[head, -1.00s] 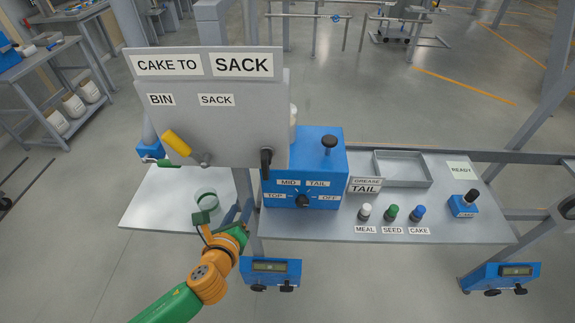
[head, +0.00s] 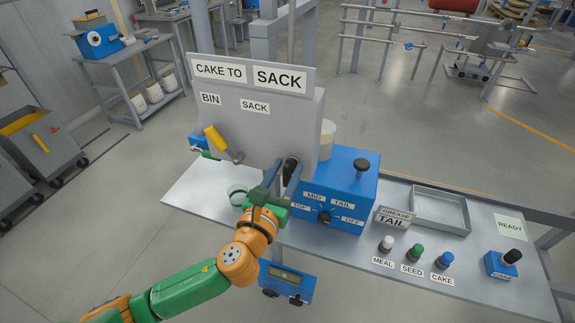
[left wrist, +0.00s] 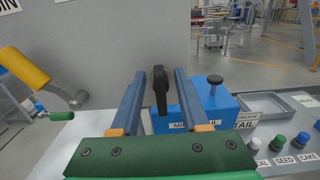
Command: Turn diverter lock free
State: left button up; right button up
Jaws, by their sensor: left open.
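The grey diverter panel (head: 262,135) carries BIN and SACK labels, with a CAKE TO SACK sign on top. A black lock handle (head: 291,165) sits at its lower right. In the left wrist view the black handle (left wrist: 160,88) hangs about upright between my fingers. A yellow-gripped lever (head: 216,140) is on the panel's left, tilted up to the left, and shows in the left wrist view (left wrist: 27,68). My left gripper (head: 282,178) is open, its fingers on either side of the black handle; I see gaps but cannot tell the depth. My right gripper is not in view.
Right of the panel stands a blue box (head: 340,195) with a selector dial and a black top knob. Beyond it are a GREASE TAIL sign (head: 396,216), a grey tray (head: 440,208) and several small knobs.

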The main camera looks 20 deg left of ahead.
pick_arm(q)
jog(key=shift+w, duration=0.45)
jog(key=shift+s, duration=0.15)
jog(key=shift+c, duration=0.6)
grip_shut()
